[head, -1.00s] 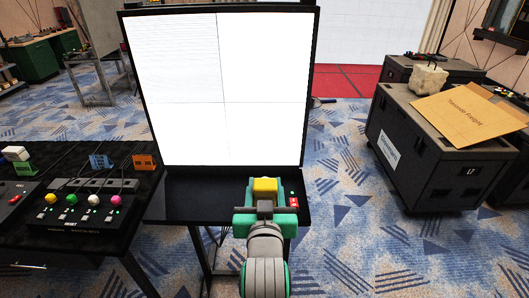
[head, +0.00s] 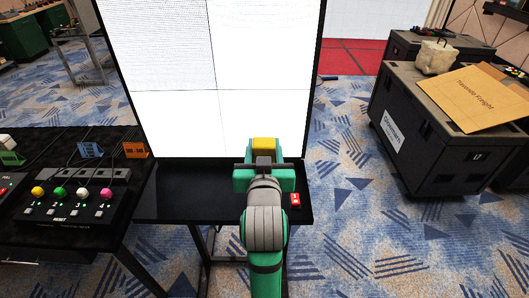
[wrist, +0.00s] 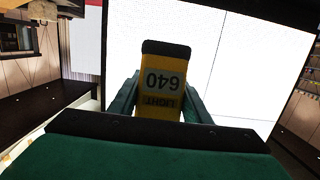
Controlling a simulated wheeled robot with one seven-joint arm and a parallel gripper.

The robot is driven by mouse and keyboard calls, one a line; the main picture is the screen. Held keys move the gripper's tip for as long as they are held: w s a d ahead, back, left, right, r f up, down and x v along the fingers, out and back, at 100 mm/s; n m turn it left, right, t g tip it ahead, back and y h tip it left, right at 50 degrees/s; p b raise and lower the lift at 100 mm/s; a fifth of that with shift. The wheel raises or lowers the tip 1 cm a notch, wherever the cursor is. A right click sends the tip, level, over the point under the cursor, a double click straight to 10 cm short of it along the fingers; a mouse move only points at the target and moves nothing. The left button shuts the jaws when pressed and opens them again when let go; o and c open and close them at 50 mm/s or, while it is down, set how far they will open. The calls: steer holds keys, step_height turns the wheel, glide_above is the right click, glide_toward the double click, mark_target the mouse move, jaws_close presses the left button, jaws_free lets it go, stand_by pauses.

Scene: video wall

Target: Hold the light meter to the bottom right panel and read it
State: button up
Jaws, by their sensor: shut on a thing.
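The video wall (head: 160,100) is lit white, with thin dark seams dividing it into four panels. Its bottom right panel (head: 240,120) is behind my gripper (head: 264,160) in the head view. My gripper is shut on the yellow light meter (head: 264,144), which has a dark end. In the wrist view the light meter (wrist: 162,105) stands between the green fingers against the white wall, its face toward the camera. Its label and digits are upside down; the digits appear to read 640. I cannot tell whether its far end touches the panel.
A black table (head: 180,200) stands under the wall, with a small red switch box (head: 295,200) at its right. A button box (head: 70,205) with coloured knobs is at left. A dark case (head: 430,125) with an envelope (head: 460,98) stands at right. Patterned carpet lies between.

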steer(key=shift+w, duration=3.3)
steer(key=shift+w, duration=0.1)
